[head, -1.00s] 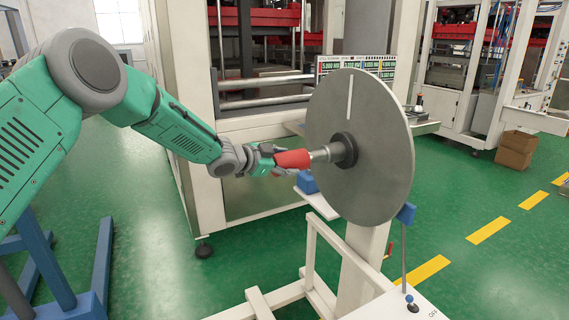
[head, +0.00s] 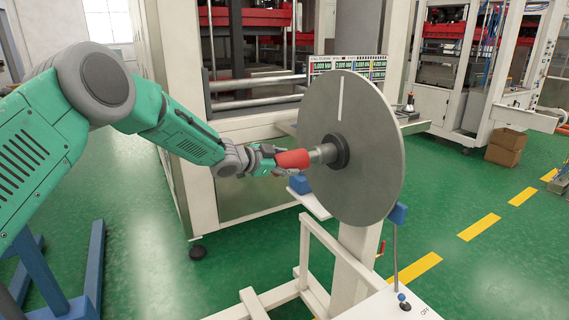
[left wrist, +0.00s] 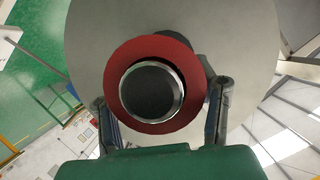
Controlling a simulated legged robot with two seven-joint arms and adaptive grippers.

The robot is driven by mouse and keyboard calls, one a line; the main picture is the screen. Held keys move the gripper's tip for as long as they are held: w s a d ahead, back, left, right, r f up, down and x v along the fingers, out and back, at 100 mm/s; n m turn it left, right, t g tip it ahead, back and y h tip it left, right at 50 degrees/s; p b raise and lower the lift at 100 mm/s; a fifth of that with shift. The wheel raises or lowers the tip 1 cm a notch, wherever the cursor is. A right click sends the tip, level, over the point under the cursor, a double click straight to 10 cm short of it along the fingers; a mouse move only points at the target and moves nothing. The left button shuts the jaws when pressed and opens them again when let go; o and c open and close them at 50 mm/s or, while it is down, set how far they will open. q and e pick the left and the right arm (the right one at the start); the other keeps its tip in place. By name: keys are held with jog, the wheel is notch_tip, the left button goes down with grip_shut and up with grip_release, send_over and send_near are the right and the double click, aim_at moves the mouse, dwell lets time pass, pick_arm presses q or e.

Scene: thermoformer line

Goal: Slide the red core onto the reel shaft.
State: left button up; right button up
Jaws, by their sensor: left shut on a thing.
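The red core (head: 292,159) is a short, thick ring held roughly level at the free end of the metal reel shaft (head: 321,153). My left gripper (head: 272,160) is shut on it from the left. In the left wrist view the red core (left wrist: 117,88) faces me between the two fingers, and the shaft's shiny-rimmed end (left wrist: 150,92) shows through its bore. A dark gap shows at the bore's upper right. I cannot tell how far the core is around the shaft. The large grey reel disc (head: 365,185) stands behind. My right gripper is not in view.
A white machine frame (head: 200,180) stands behind my left arm.

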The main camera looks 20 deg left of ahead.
pick_arm(q)
jog(key=shift+w+d+p, duration=0.4)
jog(key=shift+w+d, duration=0.25)
jog(key=shift+w, duration=0.1)
jog(key=shift+s+a, duration=0.1)
jog(key=shift+s+a, duration=0.85)
jog(key=shift+s, duration=0.15)
jog(key=shift+s+a, duration=1.05)
jog(key=shift+s, duration=0.05)
jog(key=s+a+p, duration=0.1)
jog(key=s+a, duration=0.4)
jog(key=s, duration=0.1)
jog(key=shift+s+a+p, duration=0.15)
jog(key=shift+a+p, duration=0.1)
jog(key=shift+p, duration=0.1)
dwell(0.6)
dwell(1.8)
jog(key=shift+w+d, duration=1.2)
jog(key=shift+w, duration=0.2)
